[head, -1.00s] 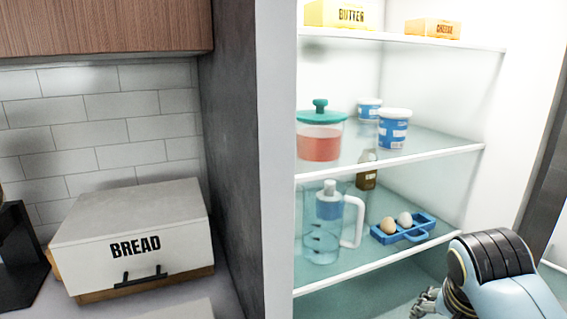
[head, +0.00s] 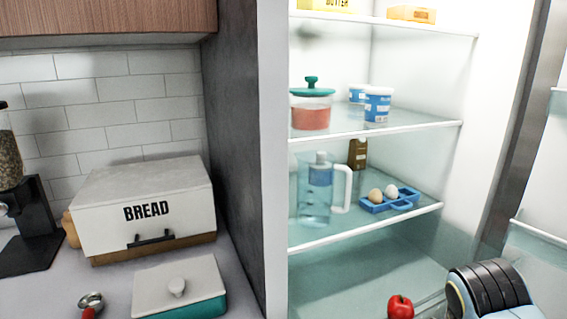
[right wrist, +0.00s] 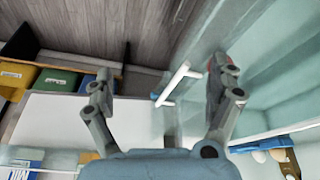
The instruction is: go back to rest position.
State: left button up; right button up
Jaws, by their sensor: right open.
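My right arm shows at the bottom right of the head view, in front of the open fridge, with its fingers out of that frame. In the right wrist view my right gripper (right wrist: 160,85) is open, its two fingers wide apart. Nothing is held between the fingers. A white bar-shaped piece (right wrist: 178,85) shows between them; I cannot tell whether it is near them. My left gripper is in neither view.
A red fruit or vegetable (head: 400,307) lies low in the fridge beside my right arm. Shelves hold a pitcher (head: 317,195), blue egg tray (head: 403,203) and red-filled jar (head: 311,117). A bread box (head: 150,210) and teal-white dish (head: 180,290) stand on the counter.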

jog(key=s+f+n+g+b, duration=0.1)
jog(key=s+f+b, duration=0.4)
jog(key=f, duration=0.6)
jog(key=s+d+f+n+g+y+b, duration=0.1)
jog(key=s+f+n+b, duration=0.1)
jog(key=s+f, duration=0.7)
jog(key=s+f+n+g+b, duration=0.1)
jog(key=s+f+b, duration=0.3)
jog(key=f, duration=0.9)
pick_arm(q)
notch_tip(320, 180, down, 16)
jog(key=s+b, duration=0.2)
jog(key=b, duration=0.2)
pick_arm(e)
jog(key=s+d+f+n+t+y, duration=0.1)
jog(key=s+f+n, duration=0.5)
jog(key=s+f, duration=1.1)
jog(key=s, duration=0.3)
jog(key=shift+d, duration=0.25)
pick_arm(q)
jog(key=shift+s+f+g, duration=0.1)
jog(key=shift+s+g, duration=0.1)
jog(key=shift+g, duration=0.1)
